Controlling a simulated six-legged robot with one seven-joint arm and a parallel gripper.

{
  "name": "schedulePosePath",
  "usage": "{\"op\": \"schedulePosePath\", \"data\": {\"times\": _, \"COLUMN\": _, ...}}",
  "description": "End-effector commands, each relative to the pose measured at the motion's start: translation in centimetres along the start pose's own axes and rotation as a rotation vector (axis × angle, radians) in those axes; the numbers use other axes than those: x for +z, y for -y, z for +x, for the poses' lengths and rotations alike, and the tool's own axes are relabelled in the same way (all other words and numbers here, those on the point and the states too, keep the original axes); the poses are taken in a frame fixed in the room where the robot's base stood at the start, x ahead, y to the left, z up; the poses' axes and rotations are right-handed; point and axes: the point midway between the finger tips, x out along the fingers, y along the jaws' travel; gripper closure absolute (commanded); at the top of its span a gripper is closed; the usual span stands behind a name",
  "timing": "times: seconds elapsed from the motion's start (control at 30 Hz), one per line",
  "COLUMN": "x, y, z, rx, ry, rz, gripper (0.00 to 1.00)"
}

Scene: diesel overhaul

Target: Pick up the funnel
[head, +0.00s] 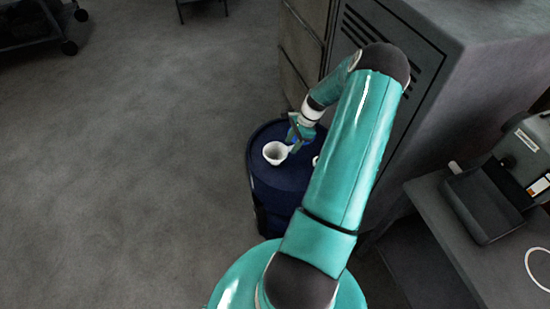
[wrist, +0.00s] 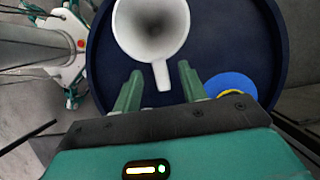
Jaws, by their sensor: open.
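The funnel (head: 275,153) is white and stands on top of a dark blue drum (head: 268,190) in the head view. In the wrist view the funnel (wrist: 150,28) lies at the top, its wide round mouth facing the camera, with a narrow white tab (wrist: 161,76) pointing down toward my gripper. My gripper (wrist: 158,77) is open, one green finger on each side of the tab. The frames do not show clearly whether either finger touches it. In the head view my gripper (head: 297,136) is just right of the funnel.
A blue disc with a yellow part (wrist: 230,86) lies on the drum top, right of my fingers. A grey cabinet (head: 400,90) stands close behind and right of the drum. A bench with a dark tray (head: 483,205) is at the right. Open floor (head: 130,170) lies left.

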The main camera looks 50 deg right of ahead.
Motion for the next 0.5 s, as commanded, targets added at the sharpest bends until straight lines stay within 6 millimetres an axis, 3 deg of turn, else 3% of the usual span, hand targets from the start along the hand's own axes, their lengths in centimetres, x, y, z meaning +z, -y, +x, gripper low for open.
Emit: {"op": "schedulePosePath", "data": {"times": 0.5, "x": 0.1, "y": 0.1, "z": 5.8, "rx": -0.001, "ry": 0.0, "rz": -0.001, "gripper": 0.58}}
